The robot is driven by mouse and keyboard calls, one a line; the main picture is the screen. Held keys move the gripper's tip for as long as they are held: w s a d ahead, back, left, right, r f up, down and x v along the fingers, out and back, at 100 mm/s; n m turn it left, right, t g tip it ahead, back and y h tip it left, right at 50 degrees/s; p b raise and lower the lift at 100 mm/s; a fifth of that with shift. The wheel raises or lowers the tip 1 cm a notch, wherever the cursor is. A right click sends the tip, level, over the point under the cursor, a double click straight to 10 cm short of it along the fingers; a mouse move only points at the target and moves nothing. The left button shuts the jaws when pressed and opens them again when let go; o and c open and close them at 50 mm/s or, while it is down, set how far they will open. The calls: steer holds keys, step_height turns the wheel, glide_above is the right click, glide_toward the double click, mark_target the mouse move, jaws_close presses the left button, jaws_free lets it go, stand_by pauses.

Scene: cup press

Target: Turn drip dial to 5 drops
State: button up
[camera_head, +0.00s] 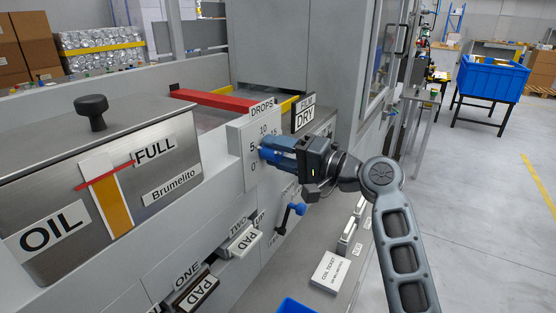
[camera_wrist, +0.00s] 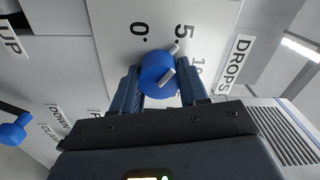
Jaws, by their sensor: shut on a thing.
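The drip dial is a round blue knob (camera_wrist: 158,73) on the white DROPS plate (camera_head: 236,151), with the numbers 0, 5 and 10 around it. In the wrist view a white tick at the knob's edge points up and right, about toward the 5. Another white line crosses the knob's face. My gripper (camera_wrist: 160,90) is shut on the knob, one finger on each side. In the head view my gripper (camera_head: 266,152) reaches the plate from the right and hides the knob.
An oil tank (camera_head: 100,180) with a black cap stands left of the plate. A blue-handled lever (camera_head: 297,208) sits below my gripper, and it shows at the wrist view's left edge (camera_wrist: 14,131). PAD boxes (camera_head: 243,240) stick out below the plate.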

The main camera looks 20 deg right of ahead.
steer(key=shift+n, duration=0.3)
stand_by(0.4)
steer(key=o, duration=1)
steer(key=shift+b+v, duration=0.3)
steer(key=shift+v, duration=3.65)
